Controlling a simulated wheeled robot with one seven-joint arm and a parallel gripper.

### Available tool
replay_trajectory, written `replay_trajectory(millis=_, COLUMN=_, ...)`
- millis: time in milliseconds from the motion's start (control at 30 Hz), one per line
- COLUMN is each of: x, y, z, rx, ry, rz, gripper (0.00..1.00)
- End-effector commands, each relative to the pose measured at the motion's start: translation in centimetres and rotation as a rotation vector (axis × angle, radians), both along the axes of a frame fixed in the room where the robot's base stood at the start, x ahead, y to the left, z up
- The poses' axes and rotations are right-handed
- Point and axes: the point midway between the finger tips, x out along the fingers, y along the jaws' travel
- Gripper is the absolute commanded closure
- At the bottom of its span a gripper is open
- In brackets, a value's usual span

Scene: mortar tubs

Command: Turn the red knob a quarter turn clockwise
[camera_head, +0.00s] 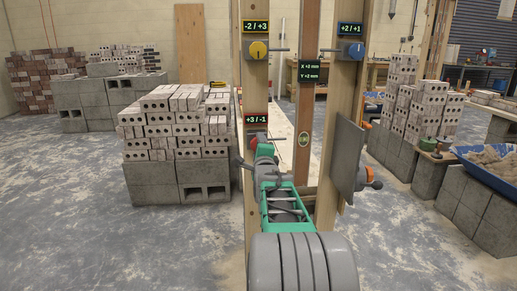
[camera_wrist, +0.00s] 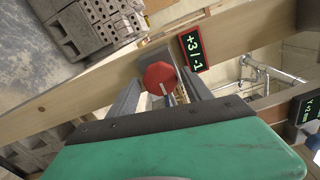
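The red knob (camera_wrist: 159,77) shows in the wrist view as a faceted red cap with a short light pointer, on a wooden post beside a "+3 / -1" sign (camera_wrist: 194,49). In the head view a little of the red knob (camera_head: 252,138) shows below the same sign (camera_head: 256,120); my arm hides the rest. My gripper (camera_wrist: 162,88) is open, with one grey finger on each side of the knob and gaps visible. I cannot tell whether the fingertips reach around the knob or stop just short of it.
A yellow knob (camera_head: 258,50) sits higher on the same post. A blue knob (camera_head: 353,51) is on the right post, with a grey plate (camera_head: 347,162) and an orange knob (camera_head: 373,181) lower down. Brick stacks (camera_head: 175,120) stand behind left. The floor at left is clear.

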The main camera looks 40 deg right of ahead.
Motion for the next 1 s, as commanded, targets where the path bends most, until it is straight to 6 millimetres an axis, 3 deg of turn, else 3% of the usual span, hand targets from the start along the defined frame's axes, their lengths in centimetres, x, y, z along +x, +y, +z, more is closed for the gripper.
replay_trajectory(millis=100, x=0.0, y=0.0, z=0.0, rx=0.0, ry=0.0, rz=0.001, gripper=0.31)
replay_trajectory(millis=367, x=-0.1, y=0.1, z=0.1, rx=0.0, ry=0.0, rz=0.001, gripper=0.31)
replay_trajectory(millis=800, x=-6.0, y=4.1, z=0.2, rx=-0.001, ry=0.0, rz=0.0, gripper=0.31)
replay_trajectory(millis=1000, x=-6.5, y=4.5, z=0.0, rx=0.0, ry=0.0, rz=0.001, gripper=0.31)
